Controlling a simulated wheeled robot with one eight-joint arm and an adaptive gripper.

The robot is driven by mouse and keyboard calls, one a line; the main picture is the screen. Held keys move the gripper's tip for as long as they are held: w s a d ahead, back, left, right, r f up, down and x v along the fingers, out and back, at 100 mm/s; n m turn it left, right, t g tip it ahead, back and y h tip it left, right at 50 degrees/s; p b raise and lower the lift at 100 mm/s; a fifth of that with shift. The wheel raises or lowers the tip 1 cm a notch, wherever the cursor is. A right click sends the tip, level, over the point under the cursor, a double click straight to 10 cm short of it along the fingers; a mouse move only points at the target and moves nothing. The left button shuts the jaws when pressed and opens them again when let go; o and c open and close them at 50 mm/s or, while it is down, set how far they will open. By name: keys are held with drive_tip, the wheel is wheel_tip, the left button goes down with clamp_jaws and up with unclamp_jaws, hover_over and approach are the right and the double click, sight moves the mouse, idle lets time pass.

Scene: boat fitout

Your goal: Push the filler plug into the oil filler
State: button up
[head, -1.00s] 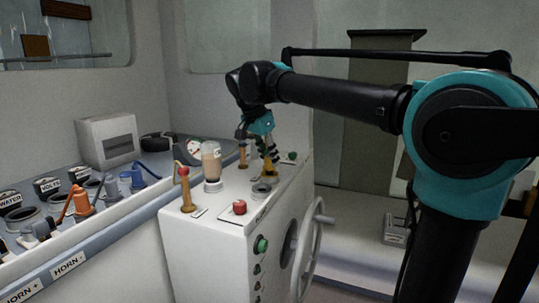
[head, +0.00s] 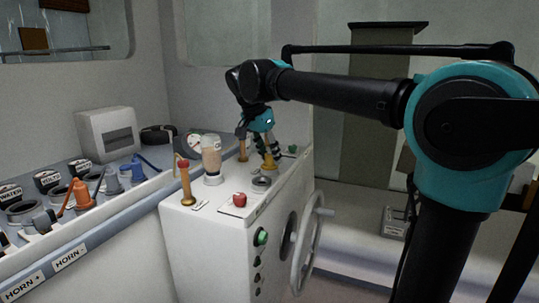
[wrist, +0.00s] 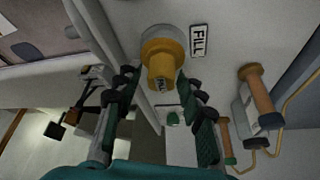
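The filler plug (head: 269,163) is a yellow, flanged plug at the far right of the white console top. In the wrist view the plug (wrist: 162,62) sits between the fingertips, its lettered end facing the camera. My gripper (head: 272,152) points down at the plug; in the wrist view the gripper (wrist: 157,80) has its fingers on both sides of the handle and appears shut on it. The oil filler (head: 261,182) is a round grey collar just in front. In the wrist view the filler (wrist: 159,33) shows beside the FILL label, partly hidden behind the plug's flange. The plug appears above the panel.
A red button (head: 239,199), a glass jar (head: 211,158) and a yellow post with a red knob (head: 185,184) stand left of the filler. Another post (head: 242,150) is close to my gripper. A handwheel (head: 307,245) sticks out from the console's side.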

drive_tip(key=shift+o, duration=0.3)
drive_tip(key=v, duration=1.2)
